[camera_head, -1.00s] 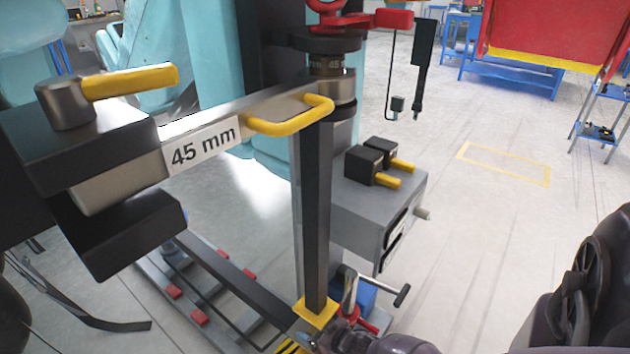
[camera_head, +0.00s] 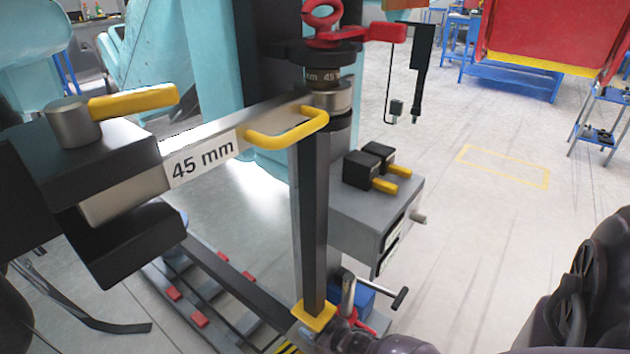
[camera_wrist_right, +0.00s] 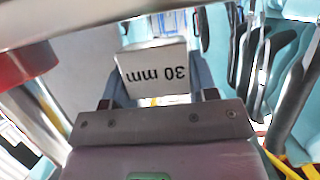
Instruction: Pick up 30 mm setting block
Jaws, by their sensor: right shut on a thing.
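The 30 mm setting block (camera_wrist_right: 157,70) shows in the right wrist view as a pale block face with an upside-down "30 mm" label. My right gripper (camera_wrist_right: 158,82) is shut on it, with a dark finger on either side. I cannot make out this block in the head view, where part of my right arm shows at the bottom. My left gripper is not clearly in view.
A bar labelled 45 mm (camera_head: 203,158) with a yellow handle (camera_head: 290,132) reaches across the left to a dark post (camera_head: 312,220). Two black blocks (camera_head: 363,170) with yellow handles sit on a grey box (camera_head: 378,215). Open floor lies right.

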